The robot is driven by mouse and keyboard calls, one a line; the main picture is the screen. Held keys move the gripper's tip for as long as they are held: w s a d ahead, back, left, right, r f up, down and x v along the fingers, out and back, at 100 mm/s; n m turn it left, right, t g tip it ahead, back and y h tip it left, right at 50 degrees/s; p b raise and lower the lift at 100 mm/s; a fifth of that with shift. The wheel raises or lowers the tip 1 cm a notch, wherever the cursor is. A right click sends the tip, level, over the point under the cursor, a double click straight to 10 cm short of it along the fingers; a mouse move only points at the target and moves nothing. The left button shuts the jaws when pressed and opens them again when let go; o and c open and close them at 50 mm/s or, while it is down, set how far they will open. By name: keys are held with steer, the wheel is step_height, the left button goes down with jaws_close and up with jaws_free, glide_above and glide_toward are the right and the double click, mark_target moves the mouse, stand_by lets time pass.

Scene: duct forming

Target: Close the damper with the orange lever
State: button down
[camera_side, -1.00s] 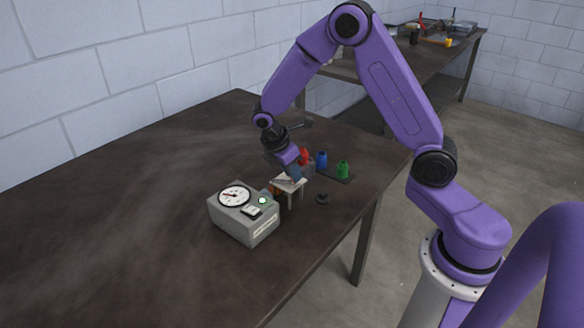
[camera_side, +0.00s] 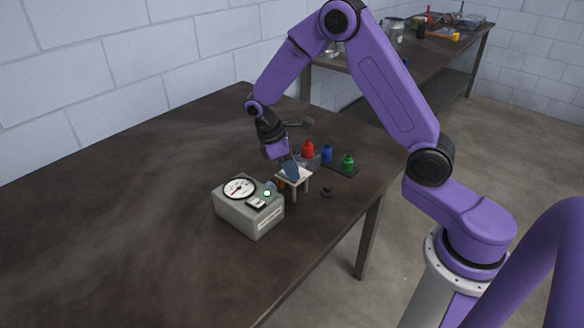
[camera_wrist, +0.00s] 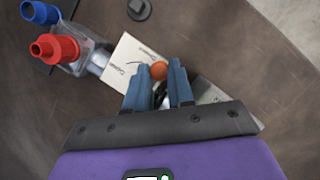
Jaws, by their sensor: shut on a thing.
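The orange lever shows as a round orange knob (camera_wrist: 158,70) between the blue fingertips of my gripper (camera_wrist: 156,76) in the wrist view. My gripper is shut on it. The rest of the lever is hidden by the fingers. Beneath is a white plate (camera_wrist: 129,55) with printed words and a curved line; the words are too small to read surely. A silver cylindrical part (camera_wrist: 98,61) shows beside the plate.
A grey gauge box (camera_side: 248,212) with a dial and green light stands left of the white stand. Red (camera_side: 307,150), blue (camera_side: 327,154) and green (camera_side: 347,162) fittings stand close behind and right. A small dark disc (camera_side: 327,192) lies to the right. The table's left side is clear.

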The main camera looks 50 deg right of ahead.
stand_by(0.3)
steer(key=c, duration=1)
jaws_free()
steer(key=shift+a, duration=0.1)
steer(key=v, duration=1.7)
steer(key=shift+w+a+r, duration=0.1)
steer(key=shift+a+r, duration=0.05)
steer(key=shift+r, duration=0.05)
steer(key=s+a+n+t+y, duration=0.1)
steer(key=s+a+n+t, duration=0.35)
steer(key=s, duration=1.05)
steer(key=s+d+f, duration=0.1)
steer(key=s, duration=0.5)
steer(key=s+f+y, duration=0.1)
steer(key=s+f, duration=0.1)
steer(key=s, duration=0.3)
steer(key=s+d+f+g+y, duration=0.1)
steer(key=s+f, duration=0.1)
steer(key=s, duration=0.4)
steer(key=shift+s+d+m, duration=0.3)
steer(key=shift+s+m, duration=0.05)
